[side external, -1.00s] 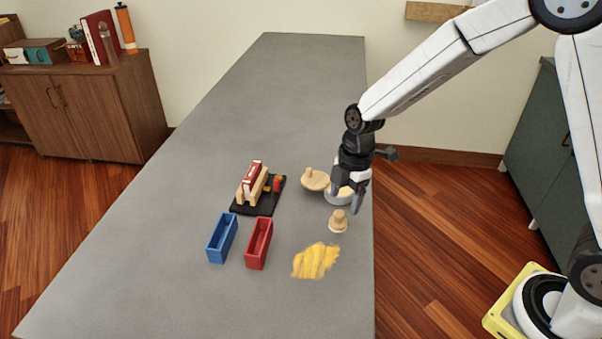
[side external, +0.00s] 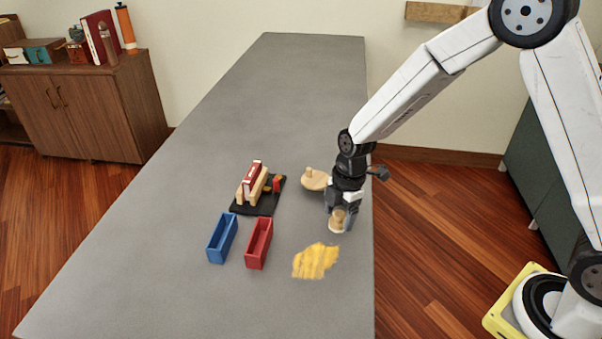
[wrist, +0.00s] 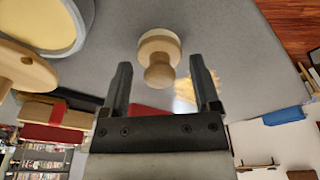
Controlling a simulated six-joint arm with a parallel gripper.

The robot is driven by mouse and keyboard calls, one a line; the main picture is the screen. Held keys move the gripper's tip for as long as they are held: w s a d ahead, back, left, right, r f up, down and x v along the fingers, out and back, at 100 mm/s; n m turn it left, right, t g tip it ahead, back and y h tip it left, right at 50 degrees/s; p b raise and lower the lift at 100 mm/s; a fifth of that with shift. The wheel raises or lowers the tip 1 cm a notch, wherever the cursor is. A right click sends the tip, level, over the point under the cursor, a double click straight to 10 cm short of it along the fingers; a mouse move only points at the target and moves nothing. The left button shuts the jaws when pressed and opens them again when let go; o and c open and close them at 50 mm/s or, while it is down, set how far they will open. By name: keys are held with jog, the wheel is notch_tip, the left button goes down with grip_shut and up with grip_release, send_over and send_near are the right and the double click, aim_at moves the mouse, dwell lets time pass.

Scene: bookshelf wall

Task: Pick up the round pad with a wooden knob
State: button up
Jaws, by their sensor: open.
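The round pad (side external: 337,228) with a pale wooden knob stands upright on the grey table, near the table's right edge. In the wrist view its knob (wrist: 159,74) points toward my gripper, with the pale round pad behind it. My gripper (side external: 341,212) is low over the pad, and its fingers partly hide the knob in the side view. In the wrist view my gripper (wrist: 160,66) is open, one finger on each side of the knob, with gaps visible. I cannot tell the exact height of the fingertips against the knob.
A wooden knobbed lid (side external: 314,180) lies behind my gripper. A round pale container (wrist: 75,30) with yellow inside is close by. A yellow patch (side external: 316,261), a red tray (side external: 259,244), a blue tray (side external: 222,239) and a black stand (side external: 243,209) are nearby. The left table is clear.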

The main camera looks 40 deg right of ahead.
jog(key=c, duration=1.1)
jog(key=shift+o, duration=0.2)
jog(key=shift+r, duration=0.2)
jog(key=shift+r, duration=0.45)
jog(key=s+d+r, duration=0.2)
jog(key=s+r, duration=0.9)
jog(key=s, duration=0.3)
jog(key=shift+r, duration=0.35)
